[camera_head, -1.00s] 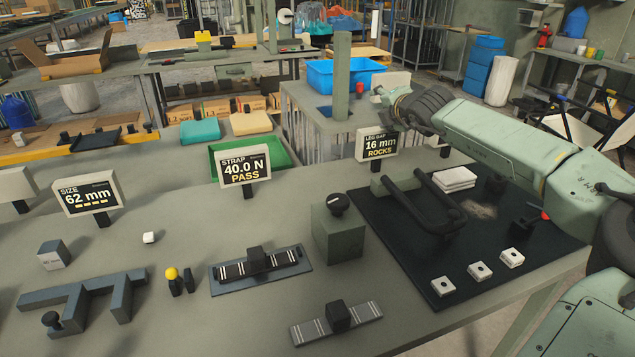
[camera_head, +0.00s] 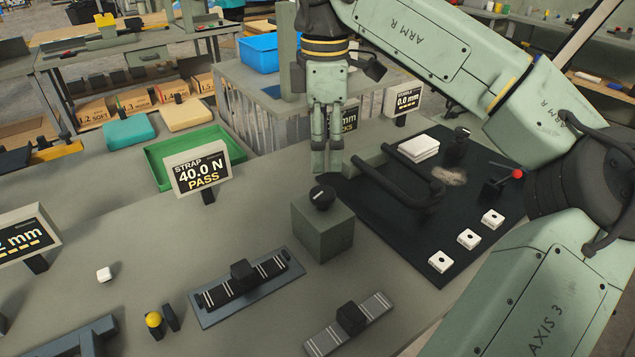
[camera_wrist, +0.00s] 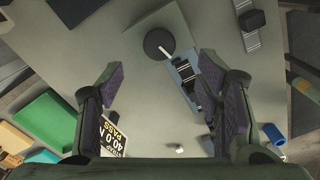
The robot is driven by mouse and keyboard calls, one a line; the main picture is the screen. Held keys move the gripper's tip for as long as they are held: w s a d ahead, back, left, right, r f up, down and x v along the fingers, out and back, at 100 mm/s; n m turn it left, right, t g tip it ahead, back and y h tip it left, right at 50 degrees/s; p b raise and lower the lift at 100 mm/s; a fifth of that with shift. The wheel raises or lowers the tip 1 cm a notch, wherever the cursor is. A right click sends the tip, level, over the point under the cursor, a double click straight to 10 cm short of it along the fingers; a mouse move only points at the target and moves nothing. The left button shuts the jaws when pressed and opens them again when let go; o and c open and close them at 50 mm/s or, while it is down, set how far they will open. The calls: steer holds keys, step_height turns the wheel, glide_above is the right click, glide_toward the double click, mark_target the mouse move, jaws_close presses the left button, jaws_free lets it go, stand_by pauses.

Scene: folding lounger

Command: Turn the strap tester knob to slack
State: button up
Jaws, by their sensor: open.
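The strap tester knob (camera_head: 322,197) is a round black knob with a light pointer line, on top of a grey-green box (camera_head: 323,232). In the wrist view the knob (camera_wrist: 159,44) shows from above, ahead of and between my open fingers. My gripper (camera_head: 327,165) points down behind and above the box, apart from the knob; its fingers also show in the wrist view (camera_wrist: 158,85), empty. The strap display (camera_head: 198,172) reads 40.0 N PASS. A striped strap in a blue-grey holder (camera_head: 240,290) lies left of the box.
A second striped strap with a black block (camera_head: 350,318) lies in front of the box. A black mat (camera_head: 400,235) with a dark tubular frame and white square pads (camera_head: 441,262) is at right. A green tray (camera_head: 160,172) sits behind the display.

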mark_target(323, 192)
step_height(323, 192, down, 9)
steer(key=shift+f+p, duration=0.1)
steer(key=shift+p, duration=0.85)
steer(key=shift+c, duration=0.3)
steer(key=c, duration=1.1)
